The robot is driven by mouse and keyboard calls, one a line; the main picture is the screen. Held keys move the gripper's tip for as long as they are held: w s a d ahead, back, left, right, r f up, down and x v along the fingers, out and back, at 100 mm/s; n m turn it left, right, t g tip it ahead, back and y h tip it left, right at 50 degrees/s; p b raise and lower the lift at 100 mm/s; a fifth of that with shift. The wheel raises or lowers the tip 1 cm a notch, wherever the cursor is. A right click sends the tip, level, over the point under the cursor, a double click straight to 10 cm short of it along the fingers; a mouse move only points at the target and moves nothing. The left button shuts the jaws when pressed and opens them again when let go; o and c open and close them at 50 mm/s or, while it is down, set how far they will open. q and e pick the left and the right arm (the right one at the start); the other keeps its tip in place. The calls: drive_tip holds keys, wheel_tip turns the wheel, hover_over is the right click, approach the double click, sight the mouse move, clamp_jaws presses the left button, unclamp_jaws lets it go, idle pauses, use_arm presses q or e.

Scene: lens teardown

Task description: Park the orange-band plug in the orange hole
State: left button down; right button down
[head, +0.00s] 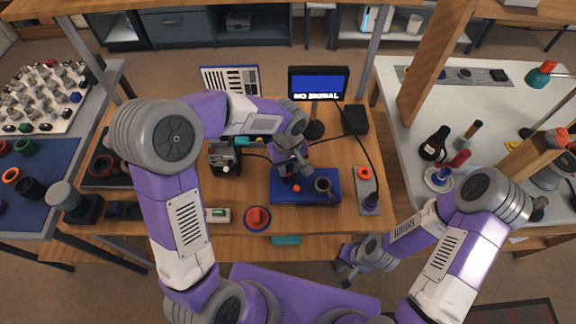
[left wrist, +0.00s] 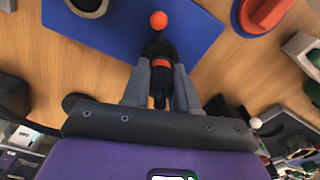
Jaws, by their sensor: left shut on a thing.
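My left gripper (head: 292,176) is over the blue mat (head: 283,196). In the left wrist view the fingers (left wrist: 161,88) are shut on a black plug with an orange band (left wrist: 160,63). An orange-red ball (left wrist: 159,19) shows just past the plug's far end; I cannot tell whether it is joined to it. An orange ring (head: 364,173), which looks like the orange hole, is on a narrow grey plate right of the mat, apart from the gripper. My right gripper (head: 345,272) is low, off the table's front edge; its jaw state is unclear.
A dark cup-like ring (head: 323,185) stands on the mat, right of my left gripper. A dark purple-tinged piece (head: 370,201) is at the plate's near end. A red knob-like part (head: 257,217) is left of the mat. A monitor (head: 318,83) stands behind; cables run beside it.

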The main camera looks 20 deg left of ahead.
use_arm(q)
drive_tip(key=shift+r, duration=0.25)
drive_tip(key=shift+r+p, duration=1.65)
drive_tip(key=shift+r, duration=0.45)
